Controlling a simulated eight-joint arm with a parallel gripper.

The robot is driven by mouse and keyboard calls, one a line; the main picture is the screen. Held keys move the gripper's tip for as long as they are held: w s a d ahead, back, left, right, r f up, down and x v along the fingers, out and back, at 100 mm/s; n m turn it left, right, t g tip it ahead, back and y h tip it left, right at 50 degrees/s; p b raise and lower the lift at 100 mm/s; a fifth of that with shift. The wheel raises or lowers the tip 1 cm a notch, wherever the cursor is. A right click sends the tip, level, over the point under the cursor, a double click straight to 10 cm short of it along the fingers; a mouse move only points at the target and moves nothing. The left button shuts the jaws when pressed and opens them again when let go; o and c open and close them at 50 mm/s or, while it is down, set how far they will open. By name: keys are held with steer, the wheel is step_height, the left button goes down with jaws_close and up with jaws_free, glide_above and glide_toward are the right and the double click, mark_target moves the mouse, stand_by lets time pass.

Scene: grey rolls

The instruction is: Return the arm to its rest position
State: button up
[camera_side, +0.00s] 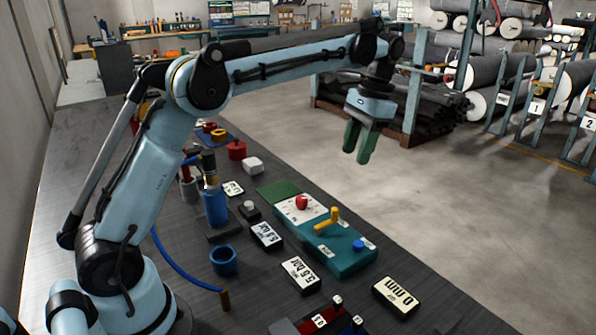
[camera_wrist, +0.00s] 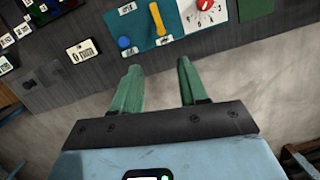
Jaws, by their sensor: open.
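My gripper (camera_side: 361,141) has green fingers and points down from the outstretched light-blue arm, high above the bench's right edge in the side view. In the wrist view my gripper (camera_wrist: 156,78) shows its two fingers apart with nothing between them. The fingertips are clear of the teal control panel (camera_side: 335,262), which lies on the bench below. The panel carries a red knob (camera_side: 301,202), a yellow lever (camera_side: 328,221) and a blue button (camera_side: 358,245). The panel also shows at the top of the wrist view (camera_wrist: 177,32).
The dark bench (camera_side: 440,305) holds a blue cylinder (camera_side: 215,207), a blue cup (camera_side: 223,261) and several label displays, one reading "0 mm" (camera_side: 397,296). Racks of grey rolls (camera_side: 497,72) stand at the back right. The concrete floor (camera_side: 480,190) beyond the bench is open.

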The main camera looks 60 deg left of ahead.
steer(key=s+d+f+n+t, duration=0.1)
steer(key=s+f+t, duration=0.2)
steer(key=s, duration=0.6)
steer(key=s+d+f+t, duration=0.2)
steer(key=s+t, duration=0.4)
steer(key=s, duration=0.3)
steer(key=shift+f+n+h, duration=0.4)
steer(key=shift+f, duration=0.35)
